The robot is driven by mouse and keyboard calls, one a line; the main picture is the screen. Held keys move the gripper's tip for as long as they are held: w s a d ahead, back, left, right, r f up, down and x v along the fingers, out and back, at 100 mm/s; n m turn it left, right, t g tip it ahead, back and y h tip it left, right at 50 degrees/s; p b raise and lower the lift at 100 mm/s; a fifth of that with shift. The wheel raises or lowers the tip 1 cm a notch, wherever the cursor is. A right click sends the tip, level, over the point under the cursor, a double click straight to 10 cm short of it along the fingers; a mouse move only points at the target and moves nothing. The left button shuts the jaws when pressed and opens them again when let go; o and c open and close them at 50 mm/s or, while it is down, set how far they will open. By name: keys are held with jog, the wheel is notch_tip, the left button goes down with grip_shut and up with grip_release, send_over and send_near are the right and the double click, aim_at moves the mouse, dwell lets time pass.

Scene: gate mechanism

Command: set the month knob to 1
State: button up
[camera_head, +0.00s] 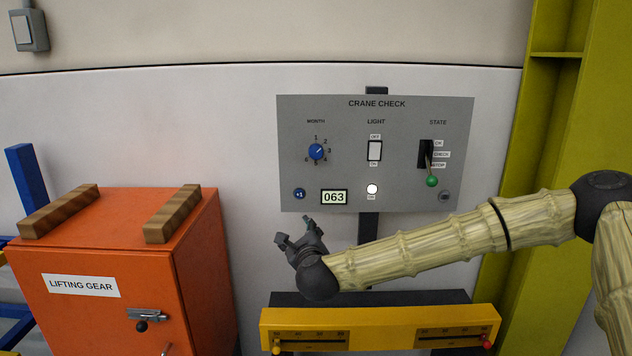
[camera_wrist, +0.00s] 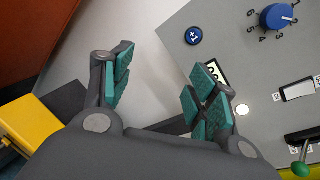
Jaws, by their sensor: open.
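The blue month knob (camera_head: 316,151) is on the left of the grey CRANE CHECK panel (camera_head: 400,185), inside a ring of small numerals with 1 at the top. Its white mark tilts up and right, seemingly toward 2. In the wrist view the knob (camera_wrist: 276,17) is at the upper right, with its mark pointing right. My gripper (camera_head: 296,231) is open and empty, below and slightly left of the knob, clear of it. In the wrist view its teal-padded fingers (camera_wrist: 162,72) are spread apart, with the knob well outside them.
A blue +1 button (camera_head: 299,193), a 063 display (camera_head: 334,197), a light switch (camera_head: 375,151) and a green-tipped state lever (camera_head: 431,179) share the panel. An orange cabinet (camera_head: 110,270) stands left. A yellow slider box (camera_head: 380,328) is below my arm.

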aim_at(316, 151)
jog(key=w+d+r+m+t+h+p, duration=0.1)
jog(key=w+d+r+m, duration=0.15)
jog(key=r, duration=0.65)
jog(key=w+d+r+m+t+h+p, duration=0.1)
jog(key=w+d+r+m, duration=0.2)
jog(key=r, duration=0.5)
jog(key=shift+m, duration=0.45)
jog(key=w+p, duration=0.1)
jog(key=w, duration=0.1)
jog(key=w+p, duration=0.1)
jog(key=w, duration=0.2)
jog(key=w+a+p, duration=0.1)
jog(key=w+p, duration=0.1)
jog(key=shift+w+r, duration=0.3)
jog(key=shift+w, duration=0.1)
jog(key=shift+w+f, duration=0.2)
jog(key=shift+w, duration=0.65)
jog(key=c, duration=1)
